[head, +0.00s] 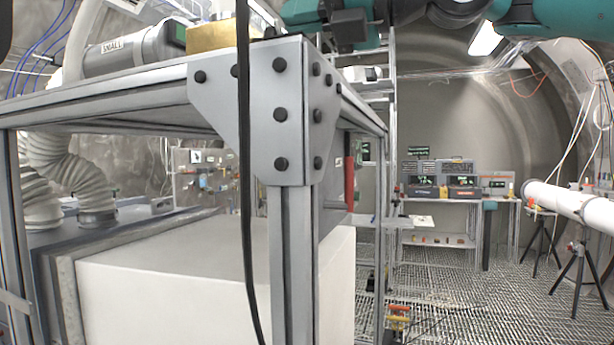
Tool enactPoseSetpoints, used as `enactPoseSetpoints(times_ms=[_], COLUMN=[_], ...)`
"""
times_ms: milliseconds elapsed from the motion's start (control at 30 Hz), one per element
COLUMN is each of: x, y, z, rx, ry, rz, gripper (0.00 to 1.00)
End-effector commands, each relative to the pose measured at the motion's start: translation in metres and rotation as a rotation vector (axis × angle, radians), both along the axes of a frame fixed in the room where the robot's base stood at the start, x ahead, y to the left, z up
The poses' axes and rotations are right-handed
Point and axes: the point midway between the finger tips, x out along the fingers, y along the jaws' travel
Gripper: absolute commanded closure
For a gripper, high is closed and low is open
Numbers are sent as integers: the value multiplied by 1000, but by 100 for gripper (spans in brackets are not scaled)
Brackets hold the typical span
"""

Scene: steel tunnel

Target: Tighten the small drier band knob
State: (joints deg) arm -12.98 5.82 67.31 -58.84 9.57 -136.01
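A grey cylinder labelled SMALL (130,50), which looks like the small drier, lies on top of the metal frame at the upper left. Its right end is dark, with a small green-lit display. I cannot make out a band or a knob on it. A brass-coloured block (210,37) sits just right of it and hides part of that end. Teal and dark parts of my arm cross the top edge, to the right of the cylinder and apart from it in the picture. No gripper fingers show.
The aluminium frame (232,90) with its bolted corner plate stands close in front, over a white box (165,290). A black cable (245,190) hangs before it. Ribbed hoses (75,175) are at left.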

Motion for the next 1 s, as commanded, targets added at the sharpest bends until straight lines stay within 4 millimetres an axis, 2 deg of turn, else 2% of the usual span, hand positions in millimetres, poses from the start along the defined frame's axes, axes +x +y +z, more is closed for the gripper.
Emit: enactPoseSetpoints(times_ms=[33, 1000], x=[5, 17], y=[1, -5], z=[-1, -11], rx=[8, 0], ry=[0, 11], rz=[-9, -14], gripper=[100, 100])
